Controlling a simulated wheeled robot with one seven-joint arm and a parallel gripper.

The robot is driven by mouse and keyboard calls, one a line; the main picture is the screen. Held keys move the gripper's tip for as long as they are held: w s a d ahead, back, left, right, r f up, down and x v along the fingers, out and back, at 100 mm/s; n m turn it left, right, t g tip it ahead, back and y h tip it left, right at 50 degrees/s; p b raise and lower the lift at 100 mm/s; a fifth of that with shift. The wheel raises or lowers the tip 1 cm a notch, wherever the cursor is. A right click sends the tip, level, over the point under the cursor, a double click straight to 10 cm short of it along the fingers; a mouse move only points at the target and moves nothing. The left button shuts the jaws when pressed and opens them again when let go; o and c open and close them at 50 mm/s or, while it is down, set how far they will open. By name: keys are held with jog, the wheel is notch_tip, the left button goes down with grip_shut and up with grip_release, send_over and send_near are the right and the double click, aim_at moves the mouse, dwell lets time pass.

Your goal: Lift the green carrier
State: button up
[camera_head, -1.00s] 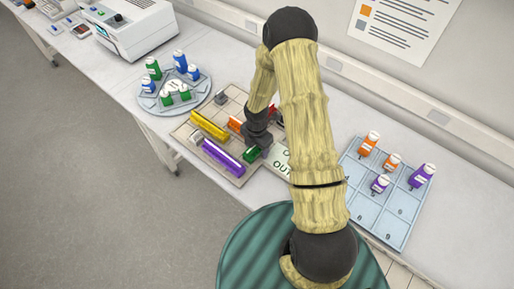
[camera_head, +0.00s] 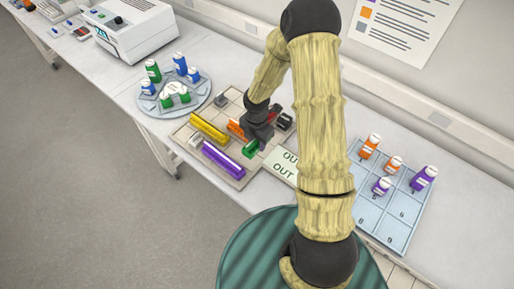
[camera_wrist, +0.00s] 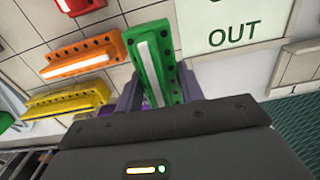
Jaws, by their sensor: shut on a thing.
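The green carrier (camera_head: 250,149) is at the right front part of the beige gridded tray (camera_head: 182,134). In the wrist view the green carrier (camera_wrist: 152,52), with a white strip along its top, stands out large and tilted between the fingers. My gripper (camera_head: 257,139) is shut on it; the two fingers of my gripper (camera_wrist: 158,86) lie on either side of its body. The carrier looks raised a little off the tray, though its underside is hidden.
The purple carrier (camera_head: 223,159), yellow carrier (camera_head: 209,127) and orange carrier (camera_head: 236,128) stay on the tray close by. An OUT card (camera_head: 283,166) lies to the right, beside a blue compartment rack (camera_head: 372,216) with bottles. A round bottle stand (camera_head: 175,108) is at left.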

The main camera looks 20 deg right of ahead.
notch_tip(320, 180, up, 5)
jog(key=shift+f, duration=0.1)
dwell(0.7)
